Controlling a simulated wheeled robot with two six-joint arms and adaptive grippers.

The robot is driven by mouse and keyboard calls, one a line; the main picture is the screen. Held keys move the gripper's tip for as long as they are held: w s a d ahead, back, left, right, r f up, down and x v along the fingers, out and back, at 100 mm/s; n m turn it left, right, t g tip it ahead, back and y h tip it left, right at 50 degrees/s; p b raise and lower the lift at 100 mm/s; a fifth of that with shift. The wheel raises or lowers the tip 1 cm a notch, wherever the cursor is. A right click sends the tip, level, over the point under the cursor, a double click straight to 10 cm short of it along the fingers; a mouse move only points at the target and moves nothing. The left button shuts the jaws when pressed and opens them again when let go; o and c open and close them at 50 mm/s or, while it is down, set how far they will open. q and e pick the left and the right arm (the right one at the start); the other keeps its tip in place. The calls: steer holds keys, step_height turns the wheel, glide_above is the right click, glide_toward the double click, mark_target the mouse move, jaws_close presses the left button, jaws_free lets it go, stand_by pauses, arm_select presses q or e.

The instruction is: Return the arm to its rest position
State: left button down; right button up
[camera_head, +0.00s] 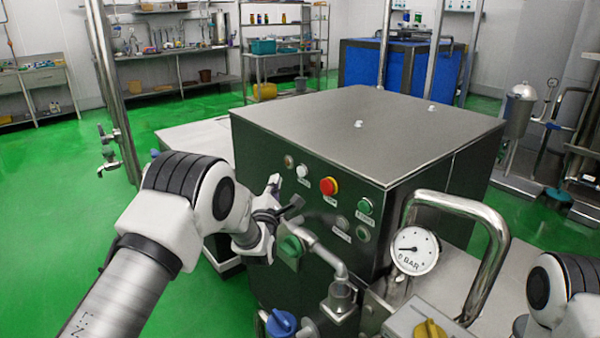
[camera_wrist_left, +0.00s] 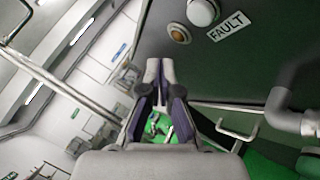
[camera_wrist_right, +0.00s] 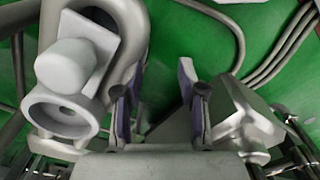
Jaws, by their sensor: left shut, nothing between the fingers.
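My left arm comes in from the left in the head view. Its gripper (camera_head: 284,192) is beside the front panel of the dark green control cabinet (camera_head: 300,222), left of the red button (camera_head: 329,186). In the left wrist view the left fingertips (camera_wrist_left: 158,72) are together with nothing between them. The cabinet panel and its FAULT label (camera_wrist_left: 229,27) fill the upper right there. My right gripper (camera_wrist_right: 164,72) shows in the right wrist view with its fingers apart and nothing between them. In the head view only part of my right arm shows at the lower right edge.
A pressure gauge (camera_head: 414,250) and a bent steel pipe (camera_head: 490,262) stand right of the cabinet. Green floor (camera_head: 60,190) lies open to the left.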

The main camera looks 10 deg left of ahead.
arm_select(q)
steer(key=s+a+f+m+g+p, duration=0.1)
steer(key=s+f+m+g+p, duration=0.3)
steer(key=s+f, duration=0.85)
steer(key=s+a+f+m+g+b, duration=0.15)
steer(key=s+f+g, duration=0.35)
steer(key=s+f, duration=0.7)
steer(key=s+f+m+g, duration=0.2)
steer(key=s+m, duration=0.4)
steer(key=s, duration=0.3)
steer(key=s+d+f+m+g+h, duration=0.1)
steer(key=s+f+m+g, duration=0.2)
steer(key=s, duration=0.7)
steer(key=s+f+m+g+h+p, duration=0.1)
steer(key=s+f+m+g, duration=0.1)
steer(key=s+m+g, duration=0.4)
steer(key=s+m, duration=0.4)
steer(key=shift+s+d+f+m, duration=0.2)
steer(key=shift+d+f+m, duration=0.05)
steer(key=shift+d+m, duration=0.15)
